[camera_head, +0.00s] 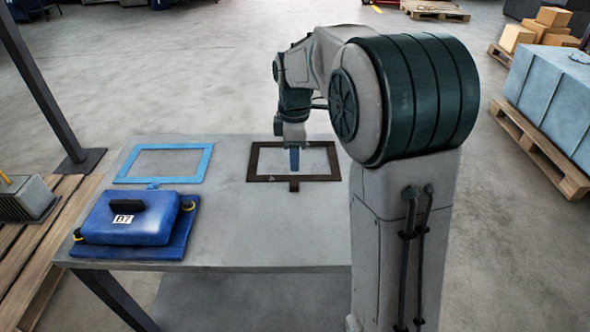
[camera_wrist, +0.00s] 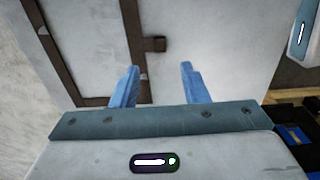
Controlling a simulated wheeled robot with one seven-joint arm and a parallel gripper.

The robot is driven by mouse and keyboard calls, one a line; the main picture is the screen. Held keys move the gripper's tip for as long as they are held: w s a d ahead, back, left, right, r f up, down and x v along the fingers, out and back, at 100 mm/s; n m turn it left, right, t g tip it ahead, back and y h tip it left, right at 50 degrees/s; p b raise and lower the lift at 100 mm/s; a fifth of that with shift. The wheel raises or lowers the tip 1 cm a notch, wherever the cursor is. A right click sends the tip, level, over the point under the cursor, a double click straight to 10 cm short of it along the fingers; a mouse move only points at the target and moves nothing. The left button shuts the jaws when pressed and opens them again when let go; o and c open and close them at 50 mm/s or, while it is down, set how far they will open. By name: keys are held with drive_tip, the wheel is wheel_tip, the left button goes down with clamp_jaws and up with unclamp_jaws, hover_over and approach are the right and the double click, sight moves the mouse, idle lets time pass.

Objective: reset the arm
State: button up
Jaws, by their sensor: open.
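My gripper (camera_head: 294,160) is at the end of my arm, over the brown square frame (camera_head: 265,178) on the grey table. In the wrist view, the two blue fingers of my gripper (camera_wrist: 158,85) stand apart with nothing between them. The brown frame (camera_wrist: 132,40) shows there beyond the left finger, with its small tab to the right. The inside of the frame shows only bare tabletop where it is visible.
The grey table (camera_head: 230,235) also carries a light-blue frame (camera_head: 207,163) and a blue case labelled B7 (camera_head: 150,224) on a blue base. A dark post (camera_head: 45,95) stands at left. Pallets with a grey-blue box (camera_head: 550,95) are at right.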

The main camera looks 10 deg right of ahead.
wheel_tip(320, 180, up, 5)
drive_tip(key=s+d+m+t+p, duration=0.2)
drive_tip(key=s+m+p, duration=0.1)
drive_tip(key=s+m, duration=1.2)
drive_tip(key=s, duration=0.7)
drive_tip(key=shift+s+f+m+t+p, duration=0.2)
drive_tip(key=shift+f+m+t+p, duration=0.1)
drive_tip(key=shift+f+t+p, duration=0.1)
drive_tip(key=shift+d, duration=0.1)
